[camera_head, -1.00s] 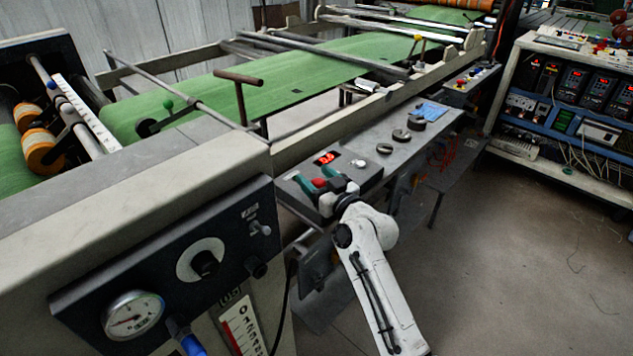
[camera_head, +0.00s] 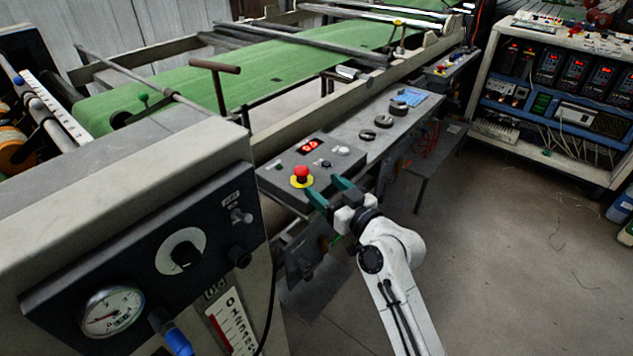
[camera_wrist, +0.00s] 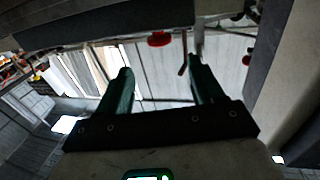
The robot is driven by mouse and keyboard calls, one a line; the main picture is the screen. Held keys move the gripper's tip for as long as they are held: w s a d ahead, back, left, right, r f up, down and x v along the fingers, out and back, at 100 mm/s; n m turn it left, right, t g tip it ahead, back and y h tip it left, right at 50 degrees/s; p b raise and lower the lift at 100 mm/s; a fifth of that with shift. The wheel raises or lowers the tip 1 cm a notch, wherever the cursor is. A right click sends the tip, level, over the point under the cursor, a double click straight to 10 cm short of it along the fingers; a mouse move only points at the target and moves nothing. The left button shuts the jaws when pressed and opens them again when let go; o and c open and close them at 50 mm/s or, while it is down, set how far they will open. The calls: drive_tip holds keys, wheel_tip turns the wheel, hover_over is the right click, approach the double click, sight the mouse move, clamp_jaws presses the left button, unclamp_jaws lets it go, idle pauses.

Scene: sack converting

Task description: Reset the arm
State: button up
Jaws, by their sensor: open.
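My gripper (camera_head: 328,191) is at the end of my white arm, at the near edge of the grey control box (camera_head: 283,180). Its two green fingers are apart, with nothing seen between them. The red emergency button (camera_head: 301,174) on its yellow base stands just left of the fingers. In the wrist view, the open fingers of my gripper (camera_wrist: 160,80) point up the picture. A red round thing (camera_wrist: 159,39) shows beyond them there, apart from both fingers.
The machine's dark panel with a gauge (camera_head: 112,312) fills the lower left. Black rings (camera_head: 367,135) and a blue item (camera_head: 408,97) lie on the grey bench behind the box. An electronics rack (camera_head: 560,100) stands at right.

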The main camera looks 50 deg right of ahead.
drive_tip(key=shift+s, duration=0.3)
drive_tip(key=shift+a, duration=0.15)
idle(0.3)
drive_tip(key=s+a+f+n+g+y+p, duration=0.1)
drive_tip(key=s+a+f+g+y+p, duration=0.1)
drive_tip(key=s+a+f+g, duration=0.3)
drive_tip(key=s+a+f+n+g+y+p, duration=0.1)
drive_tip(key=s+a+f+g+y, duration=0.2)
drive_tip(key=a+f, duration=0.35)
drive_tip(key=s+a+f+g+h+p, duration=0.1)
drive_tip(key=s+g, duration=0.3)
drive_tip(key=s, duration=0.4)
drive_tip(key=s+a+g+p, duration=0.1)
drive_tip(key=s+a+g, duration=0.2)
drive_tip(key=s, duration=0.6)
drive_tip(key=shift+s+f+g+h, duration=0.2)
drive_tip(key=shift+f+g+h, duration=0.2)
drive_tip(key=shift+g, duration=0.4)
